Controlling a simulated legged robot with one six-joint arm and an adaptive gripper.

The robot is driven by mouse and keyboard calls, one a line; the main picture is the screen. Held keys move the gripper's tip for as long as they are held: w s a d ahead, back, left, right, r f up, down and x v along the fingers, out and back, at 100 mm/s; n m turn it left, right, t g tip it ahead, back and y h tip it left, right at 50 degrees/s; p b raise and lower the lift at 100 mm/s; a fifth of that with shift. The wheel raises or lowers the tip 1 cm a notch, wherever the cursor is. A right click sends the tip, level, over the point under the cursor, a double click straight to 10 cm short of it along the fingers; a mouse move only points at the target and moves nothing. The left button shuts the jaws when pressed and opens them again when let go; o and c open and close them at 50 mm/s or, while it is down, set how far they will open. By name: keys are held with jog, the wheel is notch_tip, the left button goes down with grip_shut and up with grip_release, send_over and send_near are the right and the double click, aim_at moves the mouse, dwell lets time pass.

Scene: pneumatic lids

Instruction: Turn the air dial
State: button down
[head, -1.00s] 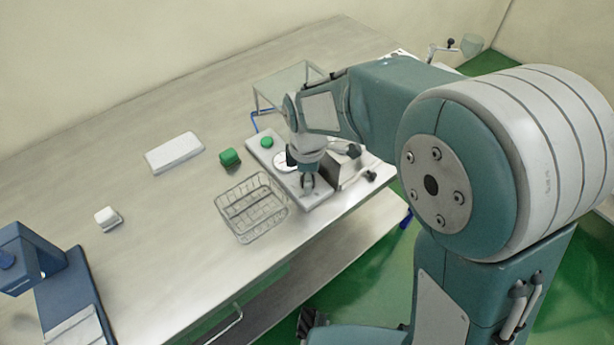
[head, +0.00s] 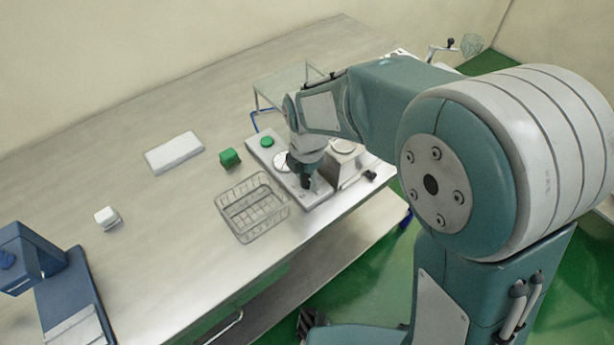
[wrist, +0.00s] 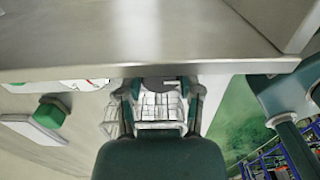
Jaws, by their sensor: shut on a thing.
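The air panel (head: 318,201) is a pale plate near the table's front edge, with a green round button (head: 267,142) and a white round gauge (head: 281,161). The gauge also shows in the wrist view (wrist: 84,85), with a red needle. My gripper (head: 306,184) points down at the panel's near end. In the wrist view my gripper (wrist: 158,88) has its fingers closed around a small grey piece, seemingly the air dial (wrist: 158,83). The dial is mostly hidden by the fingers, and its angle cannot be read.
A wire basket (head: 232,214) stands just left of the panel. A grey box with a round top (head: 345,158) stands close at right. A green block (head: 229,158), a white slab (head: 174,152) and a blue device (head: 62,270) lie further left.

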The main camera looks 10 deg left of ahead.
dwell(0.4)
jog(key=shift+c, duration=1.3)
grip_release()
jog(key=shift+w, duration=0.1)
notch_tip(320, 180, up, 12)
jog(key=shift+a+f, duration=0.1)
